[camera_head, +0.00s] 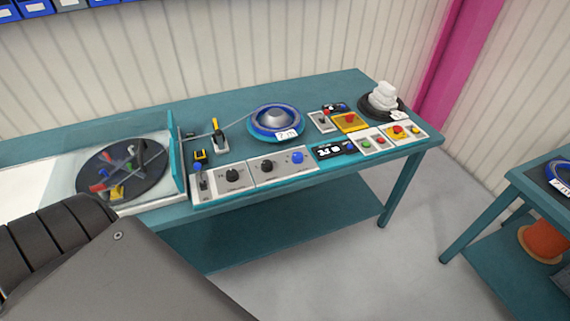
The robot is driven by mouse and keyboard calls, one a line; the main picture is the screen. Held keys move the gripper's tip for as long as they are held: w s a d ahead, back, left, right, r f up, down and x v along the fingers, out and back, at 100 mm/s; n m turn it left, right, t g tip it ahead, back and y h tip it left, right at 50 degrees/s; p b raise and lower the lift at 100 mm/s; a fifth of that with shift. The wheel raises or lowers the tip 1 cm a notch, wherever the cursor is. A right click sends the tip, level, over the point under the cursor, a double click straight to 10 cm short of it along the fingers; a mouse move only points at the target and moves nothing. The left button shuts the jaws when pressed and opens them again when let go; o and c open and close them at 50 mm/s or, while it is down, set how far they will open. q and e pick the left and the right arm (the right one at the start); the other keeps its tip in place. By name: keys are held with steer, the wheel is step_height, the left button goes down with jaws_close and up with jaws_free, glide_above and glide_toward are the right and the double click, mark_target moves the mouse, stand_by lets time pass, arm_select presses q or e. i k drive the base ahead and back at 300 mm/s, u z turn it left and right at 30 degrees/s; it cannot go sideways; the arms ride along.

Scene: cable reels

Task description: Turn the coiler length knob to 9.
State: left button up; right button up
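The coiler's control panel (250,178) runs along the front edge of the teal bench. It carries a left black knob (232,174) and a right black knob (267,166), with a blue button (297,157) to their right. The scale marks around both knobs are too small to read, so I cannot tell which is the length knob or where either points. Neither of my grippers is in view, and nothing touches the knobs.
The teal bench (350,85) also holds a clear-walled box with a dark disc (122,172), a blue reel (275,120), red, green and yellow buttons, and a white stack (383,98). A second teal table (535,180) stands at right. Grey floor (400,260) lies clear between.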

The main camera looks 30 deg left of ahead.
mark_target(297, 157)
steer(key=z, duration=1.15)
steer(key=i, duration=0.4)
steer(key=u, duration=1.15)
